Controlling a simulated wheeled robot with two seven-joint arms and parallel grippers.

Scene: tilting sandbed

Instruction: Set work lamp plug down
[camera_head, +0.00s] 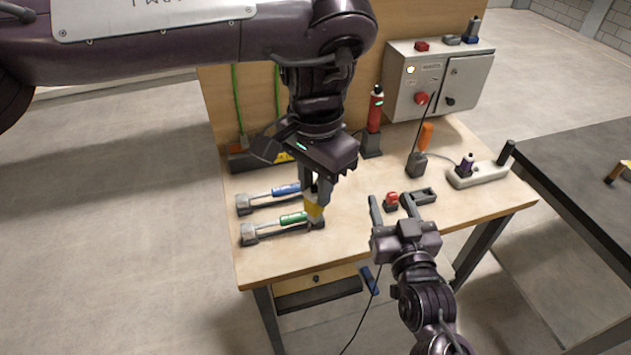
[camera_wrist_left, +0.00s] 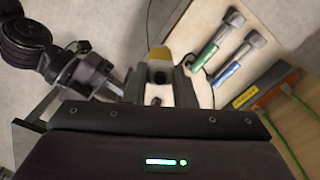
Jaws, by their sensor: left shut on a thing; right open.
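My left gripper (camera_head: 317,196) points down over the left part of the workbench and is shut on a yellow and dark plug, which I take to be the work lamp plug (camera_head: 314,211). The plug also shows between the fingers in the left wrist view (camera_wrist_left: 160,56). In the head view it overlaps the end of the green-handled tool (camera_head: 292,218); I cannot tell whether it touches the tool or the bench. My right gripper (camera_head: 404,202) is open and empty at the front edge of the workbench.
A blue-handled tool (camera_head: 285,190) lies behind the green one. A red button block (camera_head: 391,200) and a dark bracket (camera_head: 420,196) are just beyond my right gripper. Bare workbench (camera_head: 285,258) lies in front.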

